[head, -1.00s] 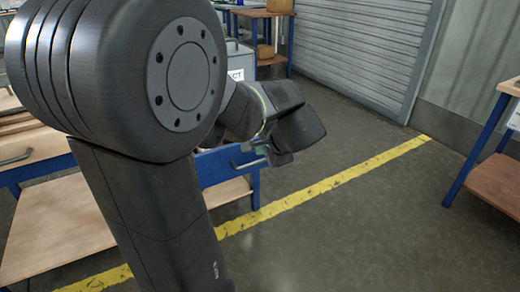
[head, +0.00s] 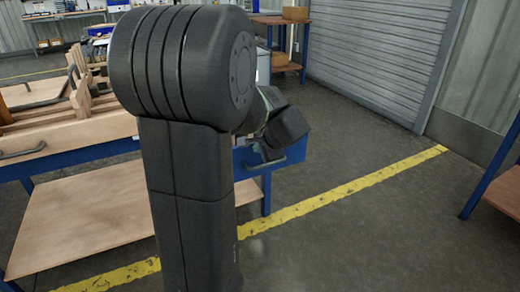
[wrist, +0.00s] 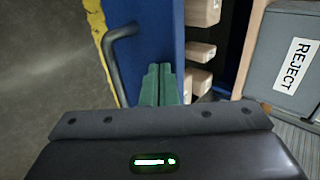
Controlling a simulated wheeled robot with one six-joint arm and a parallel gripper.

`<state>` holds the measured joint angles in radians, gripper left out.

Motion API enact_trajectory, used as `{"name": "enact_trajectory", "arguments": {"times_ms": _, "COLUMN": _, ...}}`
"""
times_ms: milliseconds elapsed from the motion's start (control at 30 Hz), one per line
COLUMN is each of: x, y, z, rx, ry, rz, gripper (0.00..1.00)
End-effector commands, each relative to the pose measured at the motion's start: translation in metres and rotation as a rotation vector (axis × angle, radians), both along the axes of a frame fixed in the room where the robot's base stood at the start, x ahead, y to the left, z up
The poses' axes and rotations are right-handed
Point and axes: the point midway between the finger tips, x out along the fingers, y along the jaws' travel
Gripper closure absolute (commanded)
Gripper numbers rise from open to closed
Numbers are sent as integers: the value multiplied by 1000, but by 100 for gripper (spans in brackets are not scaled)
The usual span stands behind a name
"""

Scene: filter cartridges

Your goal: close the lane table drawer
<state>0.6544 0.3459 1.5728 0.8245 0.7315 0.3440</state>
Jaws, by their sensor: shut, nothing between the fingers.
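The lane table drawer (head: 289,172) is blue and stands out from the table, partly behind my arm in the head view. In the wrist view, its blue front panel (wrist: 165,32) has a dark bar handle (wrist: 113,62) on its left face. Several pale cartons (wrist: 201,52) show right of the panel, so the drawer stands open. My gripper (head: 262,150) is at the drawer front. In the wrist view its green fingers (wrist: 161,75) are shut and empty, over the panel beside the handle. I cannot tell whether they touch it.
A grey bin marked REJECT (wrist: 279,84) stands close on the right in the wrist view. The table (head: 75,134) holds wooden racks on the left. Open floor with a yellow line (head: 345,190) lies to the right, with another table (head: 500,185) at the far right.

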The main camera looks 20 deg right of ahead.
Motion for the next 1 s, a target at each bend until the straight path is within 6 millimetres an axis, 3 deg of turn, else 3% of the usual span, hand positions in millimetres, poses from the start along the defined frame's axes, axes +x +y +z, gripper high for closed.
{"name": "enact_trajectory", "arguments": {"times_ms": 167, "x": 2, "y": 0, "z": 1, "rx": 0, "ry": 0, "rz": 0, "gripper": 100}}
{"name": "enact_trajectory", "arguments": {"times_ms": 367, "x": 22, "y": 2, "z": 2, "rx": 0, "ry": 1, "rz": 4, "gripper": 100}}
{"name": "enact_trajectory", "arguments": {"times_ms": 567, "x": 65, "y": 6, "z": 4, "rx": 0, "ry": 2, "rz": 4, "gripper": 100}}
{"name": "enact_trajectory", "arguments": {"times_ms": 1000, "x": 180, "y": 15, "z": 5, "rx": 0, "ry": 1, "rz": 4, "gripper": 100}}
